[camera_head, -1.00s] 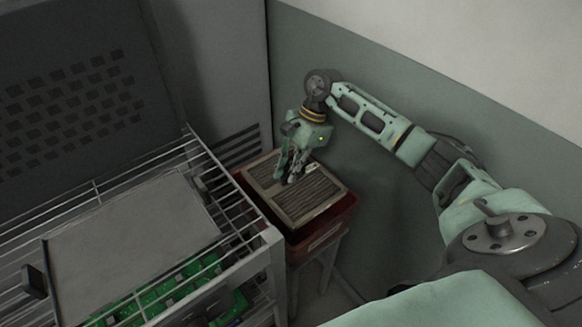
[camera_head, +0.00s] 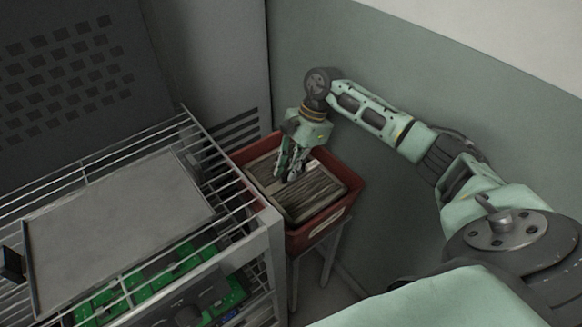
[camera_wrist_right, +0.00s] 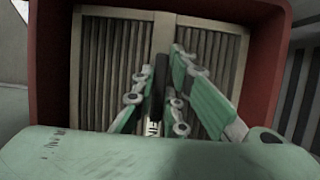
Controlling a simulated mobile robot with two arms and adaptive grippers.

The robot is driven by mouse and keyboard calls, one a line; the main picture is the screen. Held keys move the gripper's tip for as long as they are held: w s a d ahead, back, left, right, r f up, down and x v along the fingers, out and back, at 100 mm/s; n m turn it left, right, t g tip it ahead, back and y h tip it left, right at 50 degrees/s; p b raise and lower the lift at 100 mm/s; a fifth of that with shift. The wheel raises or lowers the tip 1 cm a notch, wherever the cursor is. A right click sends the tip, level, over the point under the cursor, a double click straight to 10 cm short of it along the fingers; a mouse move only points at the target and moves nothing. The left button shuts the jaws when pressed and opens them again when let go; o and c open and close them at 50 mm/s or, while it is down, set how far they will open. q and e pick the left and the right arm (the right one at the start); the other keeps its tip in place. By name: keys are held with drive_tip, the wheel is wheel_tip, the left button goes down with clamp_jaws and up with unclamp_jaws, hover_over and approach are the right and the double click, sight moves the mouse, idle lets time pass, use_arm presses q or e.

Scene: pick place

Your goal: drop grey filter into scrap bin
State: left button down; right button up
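The grey filter (camera_head: 318,194), a pleated panel with a pale frame, lies inside the red scrap bin (camera_head: 346,200), below the rim. It also shows in the wrist view (camera_wrist_right: 107,75) between the red bin walls (camera_wrist_right: 262,65). My right gripper (camera_head: 289,177) is just above the middle of the filter. In the wrist view, its green fingers (camera_wrist_right: 162,62) stand on either side of the filter's dark handle (camera_wrist_right: 158,90) and look parted, with a gap beside the handle. My left gripper is out of view.
A wire rack (camera_head: 262,232) stands close to the left of the bin, with a flat grey panel (camera_head: 120,225) on top and green circuit boards (camera_head: 150,283) below. A wall (camera_head: 420,80) is close behind and to the right. A perforated dark cabinet (camera_head: 65,60) stands at the back left.

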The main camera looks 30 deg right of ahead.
drive_tip(key=o, duration=0.5)
drive_tip(key=v, duration=1.2)
drive_tip(key=shift+r, duration=0.1)
idle(0.4)
